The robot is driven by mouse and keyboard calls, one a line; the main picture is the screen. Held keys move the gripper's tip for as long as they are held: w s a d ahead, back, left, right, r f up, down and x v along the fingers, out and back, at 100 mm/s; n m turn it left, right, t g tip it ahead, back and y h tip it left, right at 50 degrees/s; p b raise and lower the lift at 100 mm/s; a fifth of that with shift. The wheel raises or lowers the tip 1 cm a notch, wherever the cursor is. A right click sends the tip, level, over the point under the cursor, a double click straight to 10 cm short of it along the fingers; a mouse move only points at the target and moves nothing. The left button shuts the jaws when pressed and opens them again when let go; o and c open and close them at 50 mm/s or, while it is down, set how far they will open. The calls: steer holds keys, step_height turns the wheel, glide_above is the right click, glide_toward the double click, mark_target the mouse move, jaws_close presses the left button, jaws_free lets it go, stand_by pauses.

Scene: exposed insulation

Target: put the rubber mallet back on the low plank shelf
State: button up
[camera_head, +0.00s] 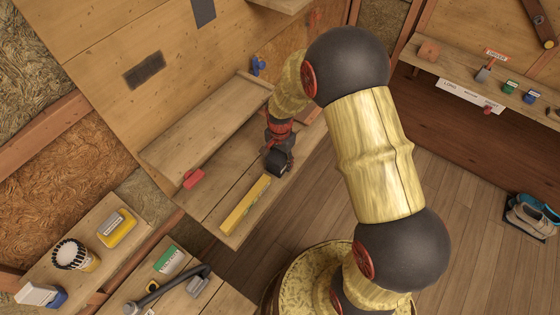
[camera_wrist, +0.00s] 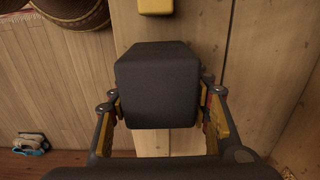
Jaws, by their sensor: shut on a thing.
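My gripper (camera_head: 279,150) is shut on a dark block, which looks like the black head of the rubber mallet (camera_head: 277,164). In the wrist view the mallet head (camera_wrist: 157,85) fills the space between the two fingers (camera_wrist: 160,108); any handle is hidden. The gripper is over a lower plank surface (camera_head: 215,212), near a yellow bar like a level (camera_head: 245,204). I cannot tell whether the mallet touches the planks. Which plank surface is the low plank shelf is not clear; a higher plank ledge (camera_head: 200,125) runs behind.
A red item (camera_head: 193,178) sits by the higher ledge's front edge. A labelled shelf (camera_head: 455,73) at right holds small items. Shoes (camera_head: 530,215) lie on the floor.

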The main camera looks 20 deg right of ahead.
steer(key=shift+f, duration=0.15)
steer(key=o, duration=1.1)
step_height(320, 180, up, 13)
steer(key=p, duration=0.3)
steer(key=shift+f, duration=0.1)
steer(key=s+r+n+t, duration=0.2)
steer(key=s+r+n, duration=0.2)
steer(key=s+r, duration=0.55)
steer(key=s+r+n+t, duration=0.2)
steer(key=s+r+n, duration=0.15)
steer(key=r, duration=1.05)
steer(key=s+r+n+t, duration=0.1)
steer(key=s+r+n, duration=0.2)
steer(key=s, duration=0.6)
steer(key=shift+r+t, duration=0.15)
steer(key=shift+t, duration=0.15)
